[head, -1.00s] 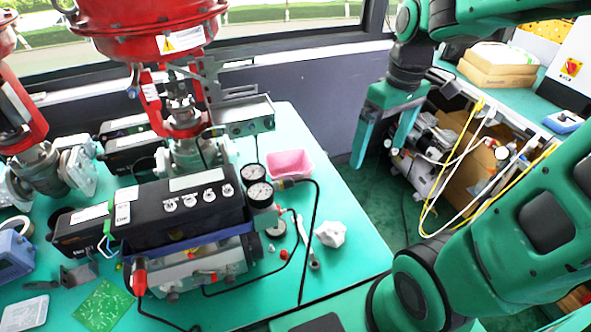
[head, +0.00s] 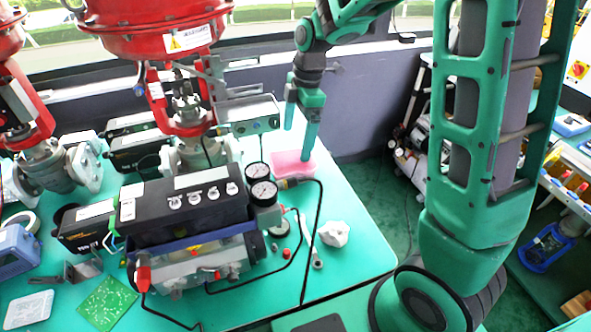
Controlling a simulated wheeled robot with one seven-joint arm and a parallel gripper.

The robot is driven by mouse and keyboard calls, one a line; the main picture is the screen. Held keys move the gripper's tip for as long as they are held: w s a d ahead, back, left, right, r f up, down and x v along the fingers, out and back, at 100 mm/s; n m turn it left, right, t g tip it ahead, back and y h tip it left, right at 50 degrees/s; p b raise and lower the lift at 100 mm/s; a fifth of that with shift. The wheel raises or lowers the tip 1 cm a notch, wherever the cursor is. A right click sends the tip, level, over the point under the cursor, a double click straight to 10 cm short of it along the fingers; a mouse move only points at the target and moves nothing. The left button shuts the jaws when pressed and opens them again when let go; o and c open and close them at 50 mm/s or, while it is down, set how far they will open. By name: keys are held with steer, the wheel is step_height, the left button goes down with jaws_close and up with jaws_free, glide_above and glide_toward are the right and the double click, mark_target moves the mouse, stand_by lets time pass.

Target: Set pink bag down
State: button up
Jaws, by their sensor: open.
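A pink, open-topped, tray-like object (head: 292,164) sits on the green table near its back right edge, in the head view. It is the only pink thing I see, and nothing that is clearly a pink bag shows. My gripper (head: 300,142) is open and points down over the pink object. The nearer finger covers part of it. I cannot tell whether the fingertips touch it, and I see nothing held between the fingers.
A black valve positioner with two gauges (head: 264,194) and cables stands left of the pink object. A white crumpled lump (head: 334,233) lies in front of it. The red valve actuator (head: 160,30) rises at the left. The green table (head: 352,262) is bare at the right.

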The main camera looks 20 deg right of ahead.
mark_target(293, 157)
steer(key=shift+s+a+f, duration=0.1)
steer(key=shift+a+f, duration=0.1)
steer(key=shift+f, duration=1)
steer(key=shift+s+a+f, duration=0.1)
steer(key=shift+a+f, duration=0.05)
steer(key=shift+f, duration=1.05)
steer(key=shift+a+f, duration=0.2)
steer(key=shift+f, duration=1)
steer(key=c, duration=1.5)
steer(key=shift+c, duration=0.2)
